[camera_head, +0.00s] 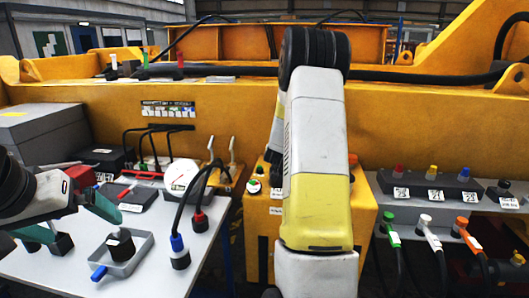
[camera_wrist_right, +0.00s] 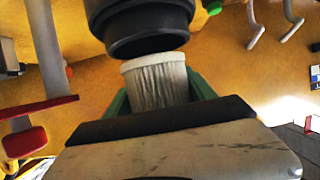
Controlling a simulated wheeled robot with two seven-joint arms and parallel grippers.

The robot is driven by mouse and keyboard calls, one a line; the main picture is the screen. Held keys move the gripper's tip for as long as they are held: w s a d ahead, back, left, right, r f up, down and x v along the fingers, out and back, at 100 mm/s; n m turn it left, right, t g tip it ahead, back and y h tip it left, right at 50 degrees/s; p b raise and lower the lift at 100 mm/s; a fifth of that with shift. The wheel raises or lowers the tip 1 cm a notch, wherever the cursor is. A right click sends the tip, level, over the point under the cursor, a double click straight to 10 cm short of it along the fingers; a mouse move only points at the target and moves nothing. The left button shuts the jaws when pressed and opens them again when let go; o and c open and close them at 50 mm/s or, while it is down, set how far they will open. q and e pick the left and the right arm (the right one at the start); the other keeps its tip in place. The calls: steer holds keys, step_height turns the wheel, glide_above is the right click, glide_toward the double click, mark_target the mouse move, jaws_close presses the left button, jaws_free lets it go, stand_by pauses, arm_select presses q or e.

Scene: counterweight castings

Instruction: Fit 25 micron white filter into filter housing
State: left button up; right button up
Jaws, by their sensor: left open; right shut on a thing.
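In the right wrist view, a white pleated filter (camera_wrist_right: 158,88) stands between the green fingers of my right gripper (camera_wrist_right: 157,98), which is shut on it. A black round housing (camera_wrist_right: 140,28) is just beyond the filter's rim, its lower edge close to the rim; I cannot tell whether they touch. No micron marking is readable. My right arm covers the middle of the head view, and its gripper and the filter are hidden there. My left gripper (camera_head: 86,226) has teal fingers spread open, empty, over the left part of the white table.
On the white table (camera_head: 150,225) are a grey tray (camera_head: 135,262) with a black cylinder (camera_head: 120,243), a white dial gauge (camera_head: 180,176) and cables with blue and red ends. A grey box (camera_head: 40,135) stands behind. At right, coloured plugs hang from a grey shelf (camera_head: 400,208).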

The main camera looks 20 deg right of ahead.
steer(key=shift+f, duration=1.7)
steer(key=o, duration=1.6)
steer(key=v, duration=0.7)
steer(key=shift+s+a, duration=0.15)
steer(key=shift+s, duration=0.15)
steer(key=shift+r, duration=0.15)
